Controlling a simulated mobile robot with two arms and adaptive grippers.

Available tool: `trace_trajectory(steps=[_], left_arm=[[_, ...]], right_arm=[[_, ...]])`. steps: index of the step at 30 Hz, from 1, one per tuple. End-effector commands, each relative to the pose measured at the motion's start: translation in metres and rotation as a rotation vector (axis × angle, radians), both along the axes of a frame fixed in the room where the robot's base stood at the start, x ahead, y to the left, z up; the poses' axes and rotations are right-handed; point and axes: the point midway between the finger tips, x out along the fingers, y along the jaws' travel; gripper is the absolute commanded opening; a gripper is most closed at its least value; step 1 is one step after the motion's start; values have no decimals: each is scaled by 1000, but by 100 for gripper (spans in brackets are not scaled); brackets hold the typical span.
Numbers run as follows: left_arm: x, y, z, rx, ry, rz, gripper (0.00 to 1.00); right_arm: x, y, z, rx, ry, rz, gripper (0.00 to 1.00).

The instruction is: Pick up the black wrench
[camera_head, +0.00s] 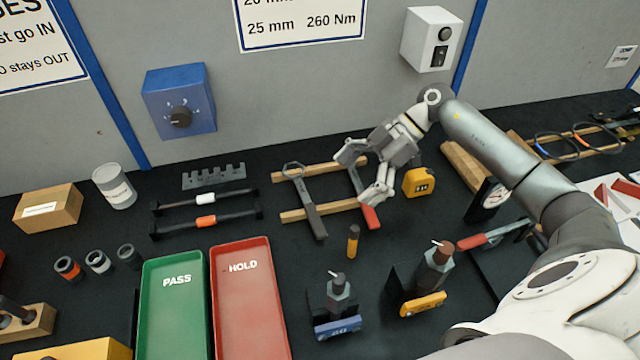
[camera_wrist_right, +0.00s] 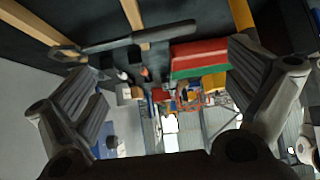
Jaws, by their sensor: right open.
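The black wrench (camera_head: 308,204) lies across two wooden strips on the dark table, its ring end toward the wall and its handle toward me. It also shows in the right wrist view (camera_wrist_right: 130,40), near the top, apart from the fingers. My right gripper (camera_head: 362,172) is open and empty, to the right of the black wrench and above a red-handled wrench (camera_head: 369,216). The gripper partly hides that second wrench. In the wrist view the right gripper's fingers (camera_wrist_right: 166,72) are spread wide. My left gripper is not in view.
A yellow tape measure (camera_head: 418,182) lies right of my gripper. A green PASS tray (camera_head: 172,318) and a red HOLD tray (camera_head: 250,320) stand front left. Torque bars (camera_head: 205,197) lie left of the wrench. The wall (camera_head: 280,90) stands close behind.

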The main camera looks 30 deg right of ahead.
Motion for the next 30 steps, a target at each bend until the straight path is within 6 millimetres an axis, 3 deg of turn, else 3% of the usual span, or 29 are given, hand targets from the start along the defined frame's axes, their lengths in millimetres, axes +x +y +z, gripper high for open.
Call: trace_trajectory(steps=[5,12,15,25,30], left_arm=[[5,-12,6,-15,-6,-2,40],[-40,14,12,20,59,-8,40],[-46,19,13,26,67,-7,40],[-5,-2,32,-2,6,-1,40],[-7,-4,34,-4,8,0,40]], right_arm=[[1,12,-15,-5,2,-3,100],[5,34,-38,-6,0,-3,100],[6,38,-42,-6,0,-4,100],[12,64,-70,-3,2,-4,100],[13,71,-80,-6,0,-5,100]])
